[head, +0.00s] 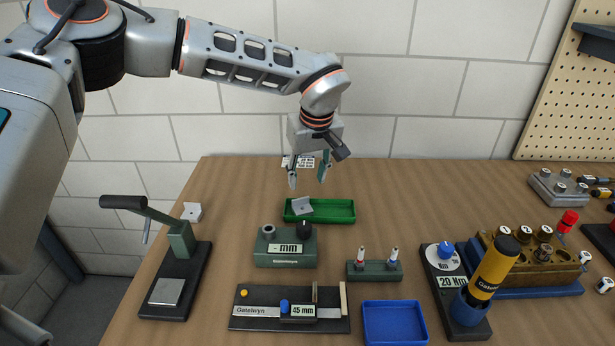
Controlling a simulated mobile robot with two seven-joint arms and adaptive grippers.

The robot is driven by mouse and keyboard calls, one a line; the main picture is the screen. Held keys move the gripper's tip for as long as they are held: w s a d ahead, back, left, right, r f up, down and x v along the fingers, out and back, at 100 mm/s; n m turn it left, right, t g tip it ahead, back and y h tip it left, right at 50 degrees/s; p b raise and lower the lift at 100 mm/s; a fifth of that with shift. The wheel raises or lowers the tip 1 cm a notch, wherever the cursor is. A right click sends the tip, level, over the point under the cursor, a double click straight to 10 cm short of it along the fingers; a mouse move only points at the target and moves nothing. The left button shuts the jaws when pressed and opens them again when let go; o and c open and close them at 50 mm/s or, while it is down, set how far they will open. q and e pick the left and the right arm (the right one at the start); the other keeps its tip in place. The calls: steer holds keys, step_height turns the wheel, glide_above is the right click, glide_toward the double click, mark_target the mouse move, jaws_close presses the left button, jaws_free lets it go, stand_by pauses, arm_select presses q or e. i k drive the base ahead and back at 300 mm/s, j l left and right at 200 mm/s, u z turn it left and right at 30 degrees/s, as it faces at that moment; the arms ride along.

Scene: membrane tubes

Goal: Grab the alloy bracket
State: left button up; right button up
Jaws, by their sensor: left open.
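A small grey metal bracket (302,206), which looks like the alloy bracket, rests tilted at the left end of the green tray (340,210). A paler bracket-like piece (191,211) with a hole lies on the table further left, behind the lever press. My left gripper (309,180) points down above the left part of the green tray, its two fingers apart and nothing between them. It is above the grey bracket and appears apart from it. My right gripper is not in view.
In front of the tray stands a green block marked mm (285,250), with a small two-post stand (374,270) to its right. A lever press (180,245) is at left. A blue tray (394,322) and a torque driver stand (470,306) are in front.

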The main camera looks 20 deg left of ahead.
mark_target(193, 213)
steer(key=k, duration=1)
